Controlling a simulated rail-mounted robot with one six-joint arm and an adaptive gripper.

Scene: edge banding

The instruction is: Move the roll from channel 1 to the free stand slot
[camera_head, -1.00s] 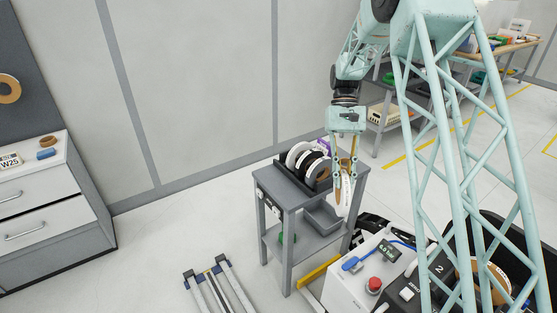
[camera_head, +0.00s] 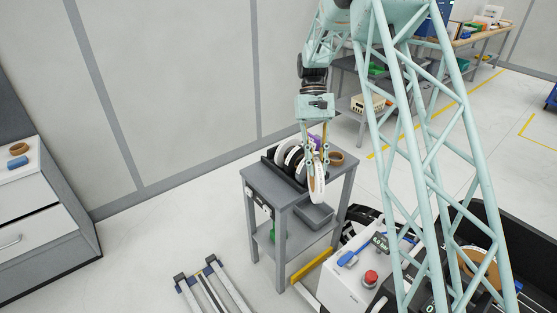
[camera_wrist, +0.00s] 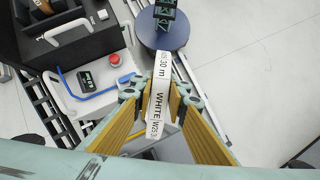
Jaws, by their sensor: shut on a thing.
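A white roll (camera_head: 317,189) hangs in my gripper (camera_head: 317,160) in the head view, at the front edge of the grey stand (camera_head: 257,177). In the wrist view my gripper (camera_wrist: 160,105) is shut on this roll (camera_wrist: 159,100), whose rim label reads "30 m" and "WHITE". Several rolls (camera_head: 290,157) stand upright in a dark rack on the stand's top, just left of the held roll. The held roll partly covers the rack, so I cannot tell which slot is free.
A brown roll (camera_head: 336,158) lies on the stand top at right. A grey bin (camera_head: 313,217) sits below. The white machine housing with a red button (camera_head: 371,277) stands at front right. A metal frame (camera_head: 212,287) lies on the floor.

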